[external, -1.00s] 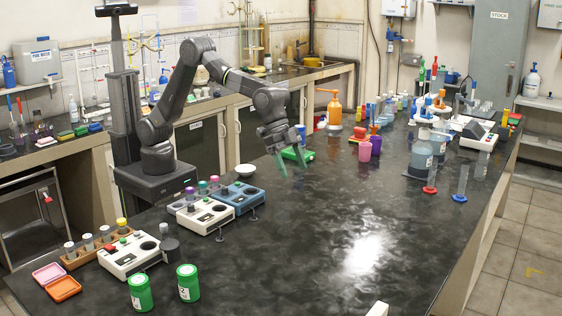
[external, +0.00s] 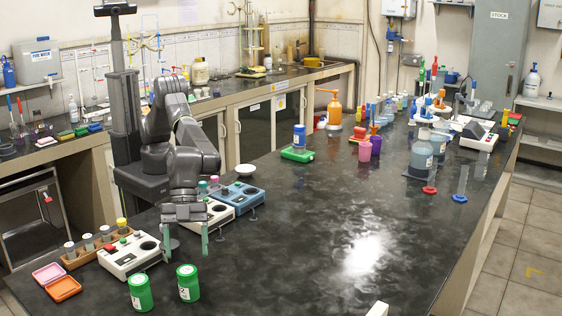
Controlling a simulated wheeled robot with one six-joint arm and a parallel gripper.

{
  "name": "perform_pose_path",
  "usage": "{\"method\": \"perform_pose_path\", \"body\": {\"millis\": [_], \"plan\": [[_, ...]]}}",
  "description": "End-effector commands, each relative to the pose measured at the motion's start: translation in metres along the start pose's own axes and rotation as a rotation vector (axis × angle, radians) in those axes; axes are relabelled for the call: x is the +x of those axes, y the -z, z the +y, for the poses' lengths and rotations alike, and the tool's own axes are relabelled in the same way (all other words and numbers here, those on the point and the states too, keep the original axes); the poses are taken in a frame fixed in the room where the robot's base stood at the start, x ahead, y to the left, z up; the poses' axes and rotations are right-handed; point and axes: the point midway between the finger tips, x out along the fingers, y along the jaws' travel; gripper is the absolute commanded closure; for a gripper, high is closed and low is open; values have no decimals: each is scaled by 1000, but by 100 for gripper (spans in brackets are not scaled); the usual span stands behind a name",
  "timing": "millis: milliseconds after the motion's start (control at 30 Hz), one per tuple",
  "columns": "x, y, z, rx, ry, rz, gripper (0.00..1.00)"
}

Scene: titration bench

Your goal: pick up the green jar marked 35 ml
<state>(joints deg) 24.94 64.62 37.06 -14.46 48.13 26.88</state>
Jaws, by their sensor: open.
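Two green jars with white labels stand upright at the near left of the bench: a left jar (external: 140,292) and a right jar (external: 188,283). The right label seems to carry a 2; the left marking is too small to read, so I cannot tell which is 35 ml. My gripper (external: 186,245) is open and empty, its greenish fingers pointing down. It is above and behind the right jar in the picture, apart from both jars.
A white device (external: 130,255) lies left of my gripper, and a blue device (external: 237,196) is behind it. Pink and orange trays (external: 65,288) lie left of the jars. The black bench top (external: 300,265) to the right is clear.

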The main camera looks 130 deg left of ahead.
Motion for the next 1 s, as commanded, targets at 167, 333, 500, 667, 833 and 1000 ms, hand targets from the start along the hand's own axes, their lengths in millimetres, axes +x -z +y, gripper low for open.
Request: {"method": "perform_pose_path", "body": {"millis": [167,333,500,667,833,1000], "plan": [[25,0,0,0,0,-1,30],[36,0,0,-1,0,-1,30],[43,0,0,-1,0,-1,30],[62,0,1,-1,0,-2,30],[80,-1,1,0,1,-1,30],[88,-2,1,-1,1,-1,30]]}}
